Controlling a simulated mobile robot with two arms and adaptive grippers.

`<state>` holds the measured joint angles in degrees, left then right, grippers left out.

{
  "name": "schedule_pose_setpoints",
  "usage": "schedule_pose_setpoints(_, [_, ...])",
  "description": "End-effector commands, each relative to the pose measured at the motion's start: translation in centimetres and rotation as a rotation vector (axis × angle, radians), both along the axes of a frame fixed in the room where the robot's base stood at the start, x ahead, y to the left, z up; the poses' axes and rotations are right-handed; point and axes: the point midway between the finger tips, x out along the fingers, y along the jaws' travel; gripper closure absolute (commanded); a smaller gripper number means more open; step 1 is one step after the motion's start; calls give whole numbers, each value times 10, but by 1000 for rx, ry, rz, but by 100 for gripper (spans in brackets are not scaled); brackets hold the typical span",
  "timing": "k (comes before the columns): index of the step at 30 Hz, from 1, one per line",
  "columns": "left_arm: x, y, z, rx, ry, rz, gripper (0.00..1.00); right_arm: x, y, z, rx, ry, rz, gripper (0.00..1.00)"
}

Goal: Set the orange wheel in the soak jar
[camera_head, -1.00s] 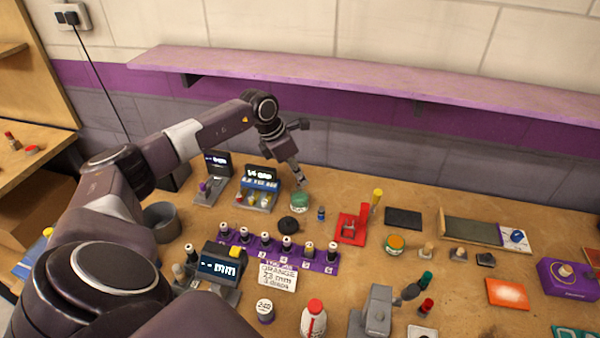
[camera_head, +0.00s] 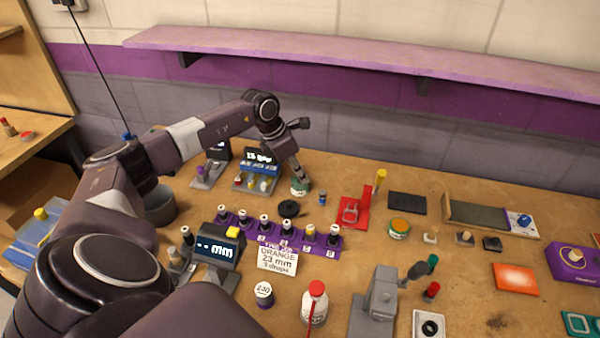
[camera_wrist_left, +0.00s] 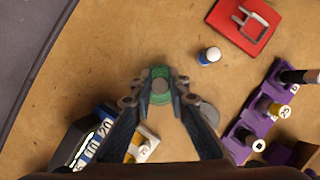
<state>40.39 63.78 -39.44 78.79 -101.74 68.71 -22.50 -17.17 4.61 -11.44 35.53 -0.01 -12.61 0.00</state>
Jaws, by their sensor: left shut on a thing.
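My left gripper (camera_head: 297,176) points down at a small green jar (camera_head: 300,188) with a pale label, near the back of the bench. In the left wrist view the fingertips (camera_wrist_left: 160,88) are closed around a small grey round thing (camera_wrist_left: 160,86) at the centre of the jar's green top (camera_wrist_left: 159,73). I cannot tell whether this is a lid knob or a separate part. A black disc (camera_head: 289,208) lies flat just in front of the jar. I cannot make out an orange wheel. My right gripper is not in view.
A small blue bottle (camera_head: 322,198) and red stand (camera_head: 352,213) are right of the jar. Display devices (camera_head: 258,170) are at its left. A shelf (camera_head: 350,62) overhangs behind.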

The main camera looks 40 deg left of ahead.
Motion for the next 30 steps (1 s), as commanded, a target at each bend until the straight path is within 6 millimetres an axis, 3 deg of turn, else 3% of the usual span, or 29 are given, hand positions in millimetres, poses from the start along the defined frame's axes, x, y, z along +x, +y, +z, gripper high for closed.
schedule_pose_setpoints(2, [-3, -1, -5, 1, 10, -2, 100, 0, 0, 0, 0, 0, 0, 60])
schedule_pose_setpoints(3, [-3, -1, -5, 0, 11, -2, 80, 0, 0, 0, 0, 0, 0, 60])
schedule_pose_setpoints(8, [-3, -1, -6, 1, 13, -2, 64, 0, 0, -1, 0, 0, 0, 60])
schedule_pose_setpoints(21, [-5, 0, -2, 2, 14, -2, 64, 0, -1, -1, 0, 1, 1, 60])
schedule_pose_setpoints(26, [-12, 5, 21, 5, 9, -1, 64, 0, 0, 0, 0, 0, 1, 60])
schedule_pose_setpoints(30, [-22, 10, 51, 4, 6, 0, 64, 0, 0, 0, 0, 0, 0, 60])
